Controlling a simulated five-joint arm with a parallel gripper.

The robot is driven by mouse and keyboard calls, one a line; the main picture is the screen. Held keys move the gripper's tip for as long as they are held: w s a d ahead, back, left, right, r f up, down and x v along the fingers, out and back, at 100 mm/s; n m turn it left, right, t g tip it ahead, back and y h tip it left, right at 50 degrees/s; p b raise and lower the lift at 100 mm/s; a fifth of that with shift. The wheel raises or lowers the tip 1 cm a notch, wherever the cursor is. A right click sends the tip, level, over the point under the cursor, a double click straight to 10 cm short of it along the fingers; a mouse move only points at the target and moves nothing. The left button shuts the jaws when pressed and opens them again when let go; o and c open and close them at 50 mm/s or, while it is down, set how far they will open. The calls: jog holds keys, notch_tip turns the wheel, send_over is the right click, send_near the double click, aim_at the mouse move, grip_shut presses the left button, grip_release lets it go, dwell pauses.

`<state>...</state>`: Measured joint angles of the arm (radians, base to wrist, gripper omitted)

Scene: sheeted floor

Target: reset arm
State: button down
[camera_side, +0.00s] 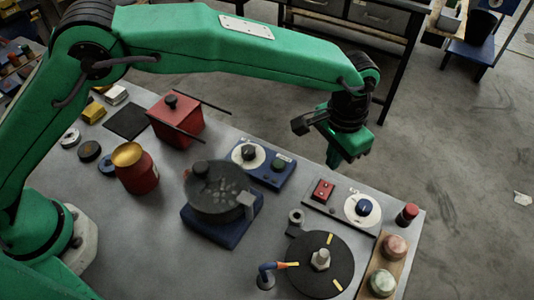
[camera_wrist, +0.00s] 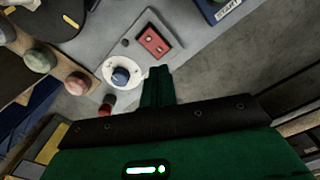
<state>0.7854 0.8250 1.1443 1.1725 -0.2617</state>
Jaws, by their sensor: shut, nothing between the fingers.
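My gripper (camera_side: 345,155) is at the end of my green arm, raised above the far right edge of the grey table (camera_side: 300,220). It is shut and empty. In the wrist view, my gripper's green fingers (camera_wrist: 160,85) show together in the middle, beside a panel with a red switch (camera_wrist: 153,41) and a blue knob (camera_wrist: 120,76) on a white dial.
A dark pot (camera_side: 215,190) stands on a blue base. A red box (camera_side: 176,120), a red jar (camera_side: 135,168), a blue control box (camera_side: 262,163) and a black disc (camera_side: 320,265) are on the table. Two round pieces sit on a wooden strip (camera_side: 392,265).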

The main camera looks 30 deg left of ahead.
jog(key=shift+a+r, duration=0.1)
jog(key=s+a+r+n+t+h, duration=0.1)
jog(key=a+r, duration=0.7)
jog(key=a, duration=0.4)
jog(key=a+r+n+t, duration=0.1)
jog(key=a+r+n, duration=0.1)
jog(key=a+r, duration=0.75)
jog(key=s+a+f+n+t+y, duration=0.1)
jog(key=s+a+f+n+t, duration=0.1)
jog(key=s+a, duration=1.6)
jog(key=shift+s+a+n+t, duration=0.3)
jog(key=shift+a+n+t, duration=0.2)
jog(key=shift+a+t, duration=0.5)
jog(key=shift+a, duration=0.15)
